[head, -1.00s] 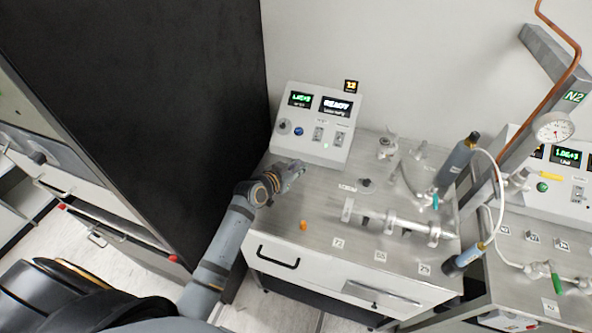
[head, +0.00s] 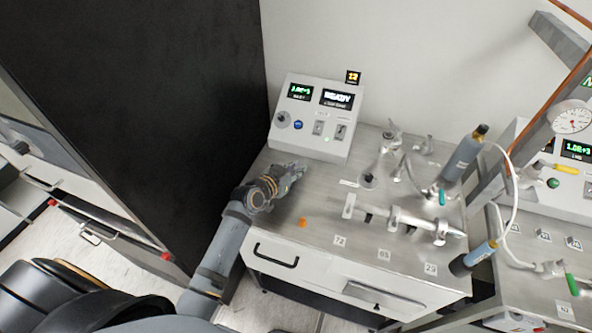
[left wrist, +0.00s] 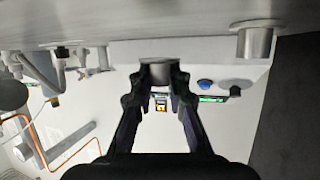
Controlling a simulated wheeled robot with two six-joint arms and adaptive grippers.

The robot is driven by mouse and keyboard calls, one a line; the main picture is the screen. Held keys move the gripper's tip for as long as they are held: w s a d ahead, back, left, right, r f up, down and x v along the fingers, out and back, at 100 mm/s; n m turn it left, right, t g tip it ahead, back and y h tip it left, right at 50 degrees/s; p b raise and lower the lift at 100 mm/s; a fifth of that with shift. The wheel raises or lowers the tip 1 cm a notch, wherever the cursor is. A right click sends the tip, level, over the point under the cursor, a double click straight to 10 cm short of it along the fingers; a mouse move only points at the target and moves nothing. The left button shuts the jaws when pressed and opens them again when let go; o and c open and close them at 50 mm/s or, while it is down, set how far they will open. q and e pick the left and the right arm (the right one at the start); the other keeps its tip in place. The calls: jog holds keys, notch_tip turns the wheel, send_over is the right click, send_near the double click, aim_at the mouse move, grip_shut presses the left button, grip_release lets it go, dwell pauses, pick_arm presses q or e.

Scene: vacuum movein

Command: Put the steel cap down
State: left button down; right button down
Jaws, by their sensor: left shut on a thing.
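My left gripper (head: 292,171) is over the left part of the steel bench top, in front of the control box. In the left wrist view, which looks upside down, its two fingers (left wrist: 160,78) are shut on a short grey metal cylinder, the steel cap (left wrist: 157,73). The cap is close to the bench surface, but I cannot tell whether it touches. In the head view I cannot make out the cap at the fingers. My right gripper is not in view.
The control box (head: 317,119) stands behind the gripper. A steel cylinder (left wrist: 255,42) stands nearby in the wrist view. An orange piece (head: 303,222), a horizontal steel tube (head: 398,218) and a grey bottle (head: 464,155) are on the bench. A black cabinet (head: 150,110) rises left.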

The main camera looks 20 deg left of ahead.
pick_arm(q)
jog(key=c, duration=1.6)
grip_release()
jog(key=shift+s+f, duration=0.25)
jog(key=shift+f, duration=0.45)
jog(key=shift+o, duration=1.5)
jog(key=shift+f, duration=0.1)
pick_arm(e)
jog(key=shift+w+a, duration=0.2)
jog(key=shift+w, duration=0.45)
pick_arm(q)
jog(key=shift+r+p, duration=0.5)
jog(key=shift+r, duration=0.05)
jog(key=shift+s+a, duration=0.15)
jog(key=v, duration=0.5)
jog(key=r+v, duration=0.1)
jog(key=v, duration=0.4)
jog(key=shift+s+a+r, duration=0.15)
jog(key=shift+s+r, duration=0.1)
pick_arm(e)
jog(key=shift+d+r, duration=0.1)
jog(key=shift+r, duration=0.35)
